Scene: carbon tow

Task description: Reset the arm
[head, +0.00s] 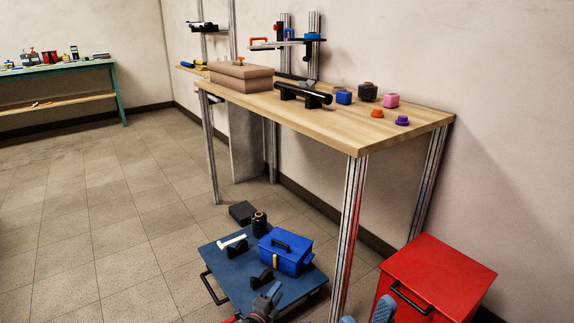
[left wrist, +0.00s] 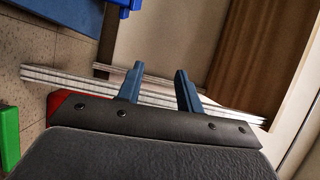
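My left gripper (head: 268,298) is at the bottom of the head view, over the near edge of the blue cart. In the left wrist view (left wrist: 160,88) its two blue fingers stand apart with nothing between them. My right gripper (head: 366,313) shows only as two blue fingertips at the bottom edge of the head view, between the blue cart and the red cabinet. Its fingertips are apart and I see nothing held between them. The rest of both arms is out of view.
A blue cart (head: 230,279) carries a blue toolbox (head: 287,252). A red cabinet (head: 440,270) stands at right. The workbench (head: 330,116) holds a brown box (head: 240,77), a black tube (head: 303,95) and several small parts. Its metal legs rise close by. Floor at left is clear.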

